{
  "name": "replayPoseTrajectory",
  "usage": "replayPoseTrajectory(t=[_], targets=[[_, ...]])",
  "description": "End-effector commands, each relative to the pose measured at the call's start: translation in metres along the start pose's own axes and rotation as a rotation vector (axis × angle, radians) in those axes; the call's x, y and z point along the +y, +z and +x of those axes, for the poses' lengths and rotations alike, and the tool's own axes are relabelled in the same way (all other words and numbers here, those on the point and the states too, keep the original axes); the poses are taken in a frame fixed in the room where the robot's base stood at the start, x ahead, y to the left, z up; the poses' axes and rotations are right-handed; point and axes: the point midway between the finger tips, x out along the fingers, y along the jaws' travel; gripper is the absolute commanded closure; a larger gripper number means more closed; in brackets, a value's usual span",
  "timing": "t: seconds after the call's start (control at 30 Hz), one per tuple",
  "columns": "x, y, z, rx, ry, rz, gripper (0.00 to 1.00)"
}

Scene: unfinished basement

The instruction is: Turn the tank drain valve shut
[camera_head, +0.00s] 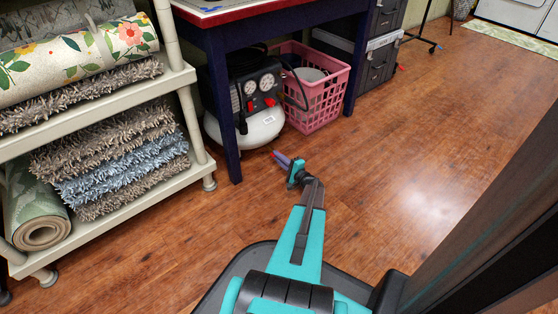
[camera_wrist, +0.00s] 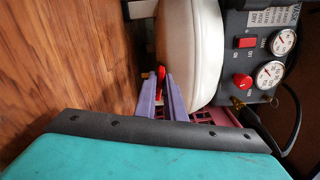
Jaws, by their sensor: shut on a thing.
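The air compressor's white tank (camera_head: 262,132) sits on the floor under the dark blue table. In the wrist view the tank (camera_wrist: 192,50) is turned sideways. The drain valve's small red handle (camera_wrist: 161,73) shows beside the tank, with a bit of brass next to it. My gripper (camera_wrist: 163,85) has two purple fingers shut on the red handle, their tips partly hiding it. In the head view my gripper (camera_head: 280,156) is low, just in front of the tank, with a speck of red at its tips. The valve's angle cannot be told.
A pink basket (camera_head: 318,98) stands right of the compressor. A table leg (camera_head: 224,110) rises close to the left of the tank. A shelf (camera_head: 130,195) with rolled rugs and mats is on the left. Open wood floor lies right.

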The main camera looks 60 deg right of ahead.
Motion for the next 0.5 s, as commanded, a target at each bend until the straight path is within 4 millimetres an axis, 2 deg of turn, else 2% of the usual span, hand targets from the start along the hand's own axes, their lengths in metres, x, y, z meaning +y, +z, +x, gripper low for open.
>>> replayPoseTrajectory(t=[0.2, 0.5], targets=[[0.0005, -0.0034, -0.0008, 0.008, -0.001, -0.144, 1.0], [0.0004, -0.0038, -0.0011, 0.009, 0.0, -0.238, 1.0]])
